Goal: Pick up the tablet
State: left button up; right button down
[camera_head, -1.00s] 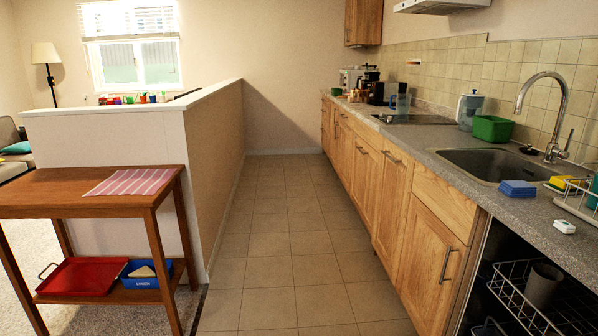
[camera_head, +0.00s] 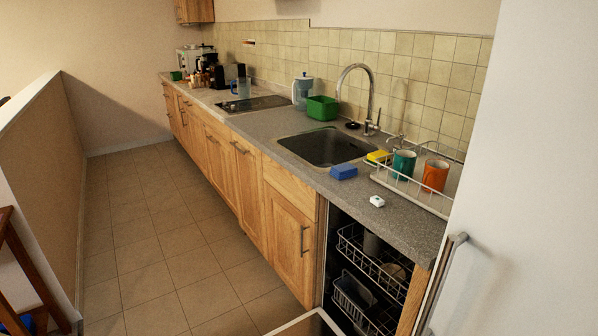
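A small white block (camera_head: 377,201), which looks like the tablet, lies on the grey countertop (camera_head: 408,226) near its front edge. It is above the open dishwasher (camera_head: 365,285), in front of the dish rack and to the right of a blue sponge (camera_head: 343,171). Nothing touches it. Neither of my grippers shows in this view.
A white dish rack (camera_head: 440,203) holds a teal mug (camera_head: 403,164) and an orange mug (camera_head: 435,175). The sink (camera_head: 328,147) lies left of them. The dishwasher door (camera_head: 305,326) is lowered. A tall white appliance (camera_head: 520,200) fills the right. The floor aisle (camera_head: 160,240) is clear.

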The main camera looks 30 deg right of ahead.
aim_at(379, 202)
jog(key=z, duration=1.35)
